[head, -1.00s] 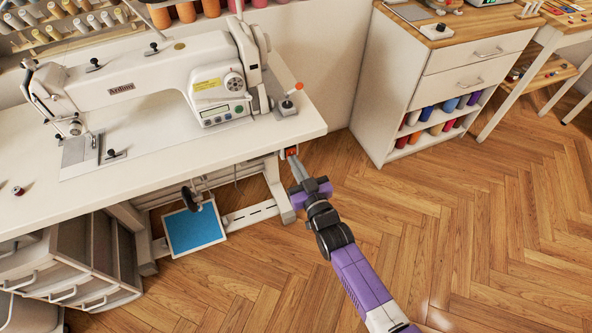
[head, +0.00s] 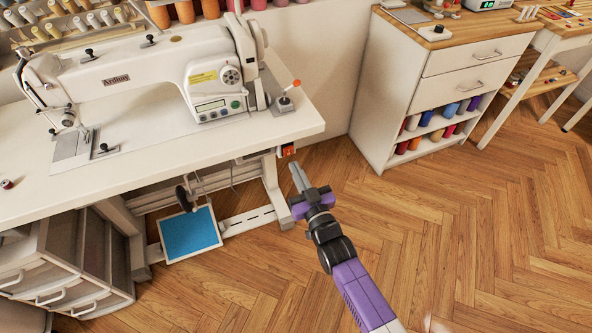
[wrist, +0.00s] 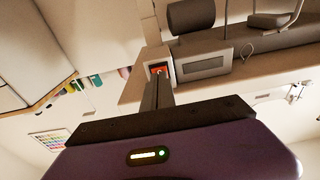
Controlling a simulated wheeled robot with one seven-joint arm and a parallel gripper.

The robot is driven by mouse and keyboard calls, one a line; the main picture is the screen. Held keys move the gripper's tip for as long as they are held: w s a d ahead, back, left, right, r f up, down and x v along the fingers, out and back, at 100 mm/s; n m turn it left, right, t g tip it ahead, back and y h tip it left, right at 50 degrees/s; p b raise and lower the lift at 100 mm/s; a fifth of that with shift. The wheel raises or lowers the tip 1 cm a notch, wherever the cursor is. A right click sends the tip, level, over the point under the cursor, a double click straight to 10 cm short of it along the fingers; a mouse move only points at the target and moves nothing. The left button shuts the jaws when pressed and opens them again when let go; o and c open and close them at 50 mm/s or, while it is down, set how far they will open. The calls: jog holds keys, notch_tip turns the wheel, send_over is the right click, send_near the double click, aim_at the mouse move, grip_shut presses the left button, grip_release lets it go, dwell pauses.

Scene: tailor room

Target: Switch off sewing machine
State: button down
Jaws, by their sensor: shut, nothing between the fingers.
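The white sewing machine (head: 150,80) stands on the white table (head: 200,152). A small box with an orange-red switch (head: 288,151) is mounted under the table's right front edge. The switch also shows in the wrist view (wrist: 160,70), directly beyond my fingertips. My gripper (head: 298,166) is shut and empty, just below and to the right of the switch in the head view. The fingers partly cover the switch's lower part in the wrist view. I cannot tell whether they touch it. The machine's small display panel (head: 212,107) is visible on its right end.
A grey drawer unit (head: 50,275) stands under the table at left. A white cabinet (head: 400,85) with thread spools stands at right. The wooden floor (head: 450,240) between is clear.

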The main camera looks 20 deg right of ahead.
jog(key=s, duration=1.1)
jog(key=shift+f+p, duration=0.45)
jog(key=shift+a, duration=0.1)
jog(key=s+r+g+p, duration=0.1)
jog(key=s+r+p, duration=0.2)
jog(key=s+r, duration=0.5)
jog(key=s+r+g+p, duration=0.1)
jog(key=s+r+p, duration=0.2)
jog(key=s+r, duration=0.5)
jog(key=s+r+g+p, duration=0.2)
jog(key=s+r, duration=0.6)
jog(key=s, duration=0.9)
jog(key=shift+s+r+p, duration=0.35)
jog(key=shift+p, duration=0.7)
